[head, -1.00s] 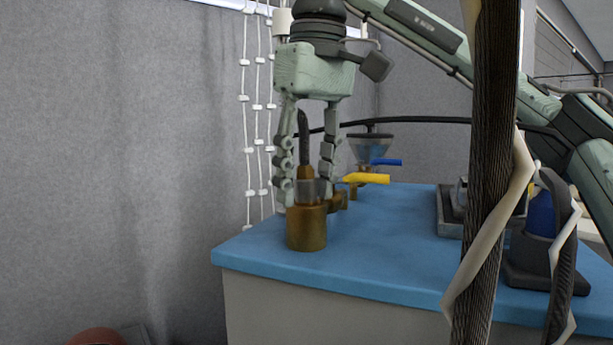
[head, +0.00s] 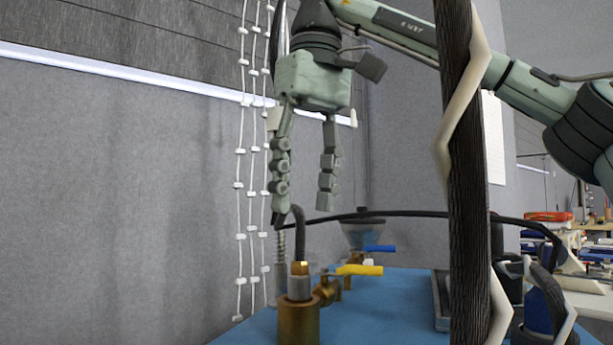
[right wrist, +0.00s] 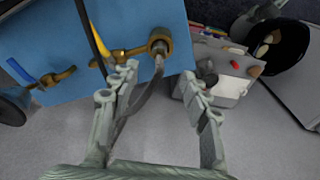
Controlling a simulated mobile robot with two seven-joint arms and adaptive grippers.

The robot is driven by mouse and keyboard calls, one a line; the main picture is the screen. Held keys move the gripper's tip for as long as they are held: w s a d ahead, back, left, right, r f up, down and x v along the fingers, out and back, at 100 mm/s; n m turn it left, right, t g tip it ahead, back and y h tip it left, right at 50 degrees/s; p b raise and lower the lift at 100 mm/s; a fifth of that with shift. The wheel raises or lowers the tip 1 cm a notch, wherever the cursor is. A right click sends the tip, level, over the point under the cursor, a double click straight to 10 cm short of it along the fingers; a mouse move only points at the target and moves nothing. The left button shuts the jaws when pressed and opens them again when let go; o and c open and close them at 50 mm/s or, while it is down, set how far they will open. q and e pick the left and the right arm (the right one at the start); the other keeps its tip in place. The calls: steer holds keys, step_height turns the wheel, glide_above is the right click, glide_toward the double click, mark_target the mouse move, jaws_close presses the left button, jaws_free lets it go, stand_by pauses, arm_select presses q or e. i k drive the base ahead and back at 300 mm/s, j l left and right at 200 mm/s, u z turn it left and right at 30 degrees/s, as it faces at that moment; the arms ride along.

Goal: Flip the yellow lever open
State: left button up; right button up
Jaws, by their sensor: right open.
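The yellow lever (head: 359,270) sticks out to the right from a brass valve (head: 326,290) beside a brass cylinder (head: 299,322) on the blue table. In the right wrist view the yellow lever (right wrist: 98,42) shows beyond the left finger, with a dark hose crossing near it. My right gripper (head: 303,213) is open and empty. It hangs fingers down above the brass cylinder, up and left of the lever, and does not touch it. In the wrist view the right gripper (right wrist: 165,95) has its fingers wide apart. My left gripper is not in view.
A blue lever (head: 379,249) sits behind the yellow one, near a blue funnel (head: 364,230). A black hose (head: 400,214) arches over the table. A dark braided column (head: 460,170) blocks part of the right side. White knotted cords (head: 240,200) hang behind the gripper.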

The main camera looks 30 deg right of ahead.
mark_target(344, 270)
steer(key=k, duration=1)
